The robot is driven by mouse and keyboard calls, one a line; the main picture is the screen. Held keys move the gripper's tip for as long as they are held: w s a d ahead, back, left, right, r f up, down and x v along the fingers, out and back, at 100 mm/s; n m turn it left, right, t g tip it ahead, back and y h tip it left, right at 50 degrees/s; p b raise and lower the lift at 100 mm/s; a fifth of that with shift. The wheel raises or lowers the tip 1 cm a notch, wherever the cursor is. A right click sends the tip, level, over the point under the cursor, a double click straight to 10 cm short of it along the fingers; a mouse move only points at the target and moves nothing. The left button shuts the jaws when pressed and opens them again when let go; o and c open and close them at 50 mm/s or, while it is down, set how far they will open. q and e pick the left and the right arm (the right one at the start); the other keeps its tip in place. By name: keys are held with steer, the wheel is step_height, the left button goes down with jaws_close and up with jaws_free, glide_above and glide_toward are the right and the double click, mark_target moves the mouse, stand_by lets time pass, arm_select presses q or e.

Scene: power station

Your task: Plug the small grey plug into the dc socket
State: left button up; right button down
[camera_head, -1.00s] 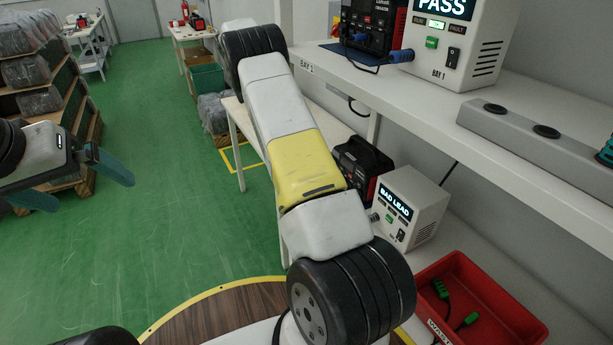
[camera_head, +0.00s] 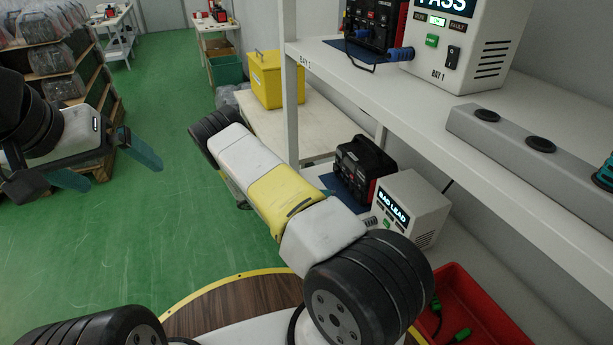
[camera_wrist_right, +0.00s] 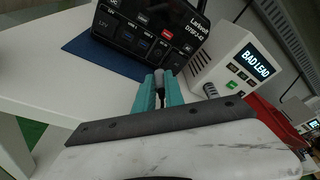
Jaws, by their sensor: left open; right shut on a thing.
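My right gripper (camera_wrist_right: 160,92) is shut on the small grey plug (camera_wrist_right: 159,76), with a dark cable below it between the teal fingers. The plug points toward the front of the black power station (camera_wrist_right: 150,35), which also stands on the lower shelf in the head view (camera_head: 362,172). I cannot tell whether the plug touches the station. The station's front has several labelled ports, one label red; I cannot make out which is the dc socket. My left gripper (camera_head: 122,172) is open and empty over the floor at left.
A white tester (camera_head: 410,208) reading BAD LEAD stands right of the station. A red bin (camera_head: 478,310) with green-ended leads is at lower right. The upper shelf holds another station (camera_head: 372,22) and a PASS tester (camera_head: 465,45). A yellow box (camera_head: 278,80) stands behind.

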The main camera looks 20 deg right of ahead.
steer(key=shift+w+d, duration=0.2)
steer(key=shift+d, duration=2.5)
steer(key=shift+w+d+r, duration=0.1)
steer(key=shift+d, duration=0.75)
steer(key=c, duration=1.3)
jaws_free()
steer(key=shift+c, duration=0.2)
steer(key=a, duration=0.2)
steer(key=a+r, duration=0.1)
steer(key=a, duration=0.4)
steer(key=shift+w+a+r, duration=0.15)
steer(key=shift+w+a, duration=0.15)
steer(key=shift+w, duration=0.1)
